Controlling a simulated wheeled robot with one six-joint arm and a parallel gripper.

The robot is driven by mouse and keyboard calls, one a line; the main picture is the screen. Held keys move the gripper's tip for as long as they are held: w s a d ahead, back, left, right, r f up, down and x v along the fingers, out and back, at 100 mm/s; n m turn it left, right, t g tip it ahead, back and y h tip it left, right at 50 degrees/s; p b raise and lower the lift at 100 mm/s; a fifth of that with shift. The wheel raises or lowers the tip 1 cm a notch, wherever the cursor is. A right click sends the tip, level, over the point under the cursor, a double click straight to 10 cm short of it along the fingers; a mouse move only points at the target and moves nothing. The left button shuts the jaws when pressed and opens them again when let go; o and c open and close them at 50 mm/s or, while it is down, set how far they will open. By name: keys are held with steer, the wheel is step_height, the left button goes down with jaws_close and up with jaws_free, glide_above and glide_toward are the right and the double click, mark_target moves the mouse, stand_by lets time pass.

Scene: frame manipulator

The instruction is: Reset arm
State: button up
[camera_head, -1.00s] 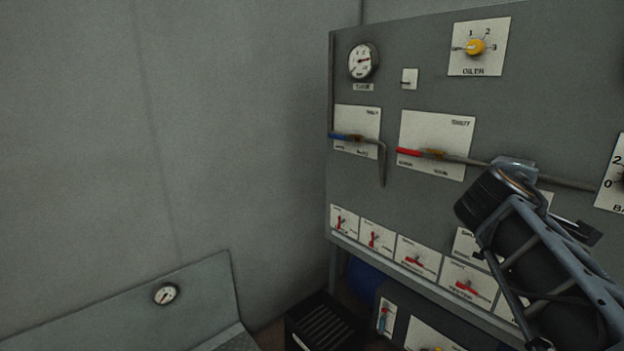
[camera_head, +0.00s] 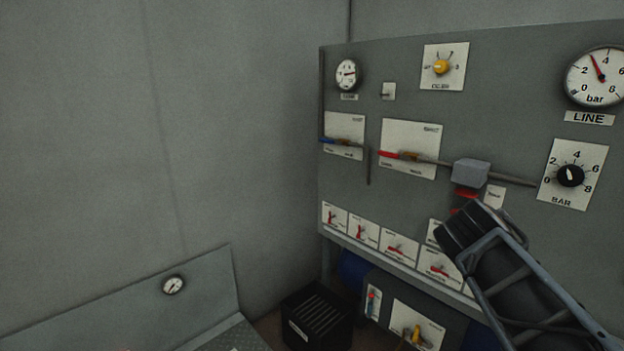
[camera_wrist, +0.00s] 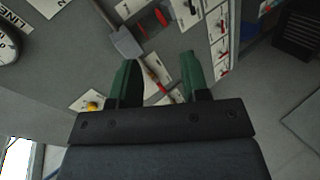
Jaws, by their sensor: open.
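My arm shows at the lower right of the head view, in front of the grey control panel (camera_head: 400,215); its fingertips are hidden there. In the wrist view my gripper (camera_wrist: 160,78) has its two green fingers apart, with nothing held between them. The panel also fills much of the wrist view (camera_wrist: 70,65). The pipe with the red-handled valve (camera_head: 400,156) runs to a grey block (camera_head: 471,172), which stands clear above my arm in the head view. The block also shows in the wrist view (camera_wrist: 126,42), beyond the fingers.
The LINE gauge (camera_head: 597,78) and BAR knob (camera_head: 571,175) are at the panel's right. A row of red-lever switches (camera_head: 396,248) runs along its lower edge. A black slatted box (camera_head: 317,318) stands on the floor. A bare wall (camera_head: 230,130) is at left.

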steer(key=s+a+f+m+g+y+p, duration=0.2)
steer(key=s+a+f+m+y+p, duration=0.1)
steer(key=s+a+f+y+p, duration=0.1)
steer(key=s+a+f+m+g+y+p, duration=0.3)
steer(key=s+a+f+y+p, duration=0.1)
steer(key=a+p, duration=0.4)
steer(key=s+a+f, duration=0.1)
steer(key=s+a, duration=0.1)
steer(key=shift+s+a+g+y, duration=0.15)
steer(key=shift+s+g+y, duration=0.15)
steer(key=shift+y, duration=0.1)
